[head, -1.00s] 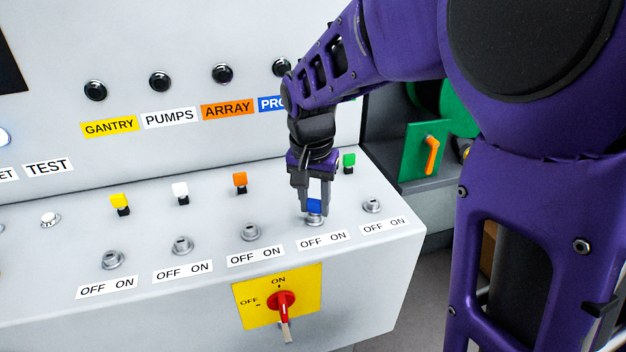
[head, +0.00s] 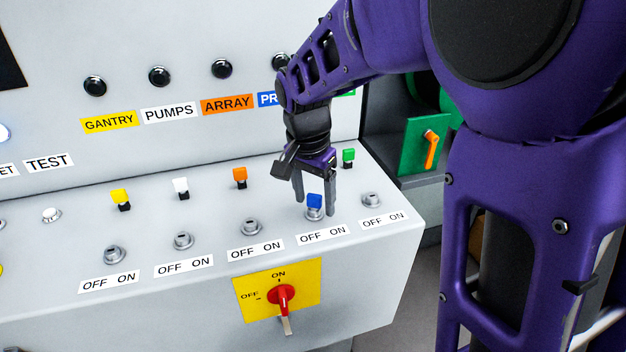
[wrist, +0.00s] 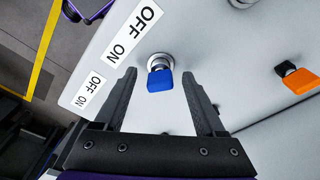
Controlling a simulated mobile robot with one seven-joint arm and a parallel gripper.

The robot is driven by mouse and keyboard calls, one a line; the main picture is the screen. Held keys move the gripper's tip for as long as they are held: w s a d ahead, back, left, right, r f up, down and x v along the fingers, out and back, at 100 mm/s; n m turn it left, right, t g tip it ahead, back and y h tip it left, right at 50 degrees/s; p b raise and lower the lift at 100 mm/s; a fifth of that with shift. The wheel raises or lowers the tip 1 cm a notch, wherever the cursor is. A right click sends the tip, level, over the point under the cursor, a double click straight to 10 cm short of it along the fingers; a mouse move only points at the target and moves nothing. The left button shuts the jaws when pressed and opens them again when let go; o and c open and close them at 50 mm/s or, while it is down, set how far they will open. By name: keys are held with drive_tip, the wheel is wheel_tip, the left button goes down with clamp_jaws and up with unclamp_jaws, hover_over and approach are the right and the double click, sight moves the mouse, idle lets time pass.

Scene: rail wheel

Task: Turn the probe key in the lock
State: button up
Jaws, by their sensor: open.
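The blue probe key (head: 314,201) stands in its lock (head: 314,214) on the sloping console, above an OFF ON label (head: 322,235). My gripper (head: 314,206) is open, with one finger on either side of the blue key head. In the wrist view the blue key (wrist: 160,80) lies between the spread fingertips (wrist: 162,82) of my gripper, with gaps on both sides. The lock's metal ring (wrist: 159,61) shows just beyond the key. The PROBE label is partly hidden by my arm.
Yellow (head: 120,198), white (head: 181,187), orange (head: 240,177) and green (head: 348,157) keys stand behind the row of locks. An empty lock (head: 371,200) is just right of the blue key. A red rotary switch (head: 281,297) is on the front face.

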wheel_tip(320, 180, up, 17)
drive_tip(key=s+a+p, duration=0.1)
drive_tip(key=p, duration=0.2)
drive_tip(key=shift+s+r, duration=0.2)
drive_tip(key=shift+s, duration=0.05)
